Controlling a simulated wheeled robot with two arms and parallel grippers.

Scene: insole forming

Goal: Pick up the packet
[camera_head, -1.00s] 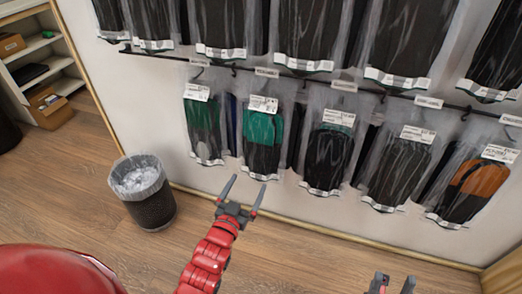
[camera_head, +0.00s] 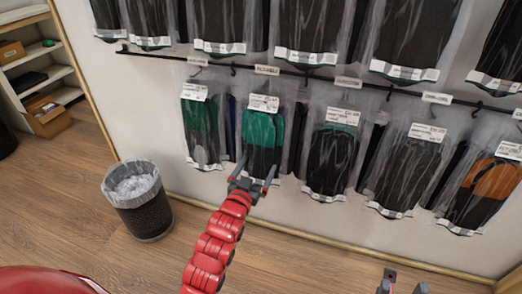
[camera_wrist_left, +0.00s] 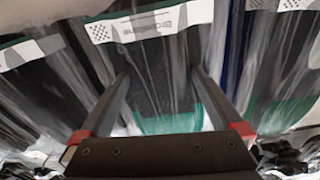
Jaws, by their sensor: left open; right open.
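Several clear packets with dark insoles hang on hooks from a rail on the wall. One with a green upper part (camera_head: 262,130) hangs second from the left in the lower row. My left gripper (camera_head: 257,168) is open at its lower end, one finger on each side as seen from the head. In the left wrist view, a packet's white printed strip (camera_wrist_left: 150,20) lies beyond the open fingers (camera_wrist_left: 160,90), with clear film between them. I cannot tell whether the fingers touch it. My right gripper (camera_head: 400,282) is open at the bottom edge, partly cut off and away from the packets.
Neighbouring packets hang close by, one green (camera_head: 200,130) at left and one dark (camera_head: 331,160) at right. A black bin (camera_head: 148,216) with a clear liner stands on the floor at left. Shelves (camera_head: 48,78) with boxes are at far left.

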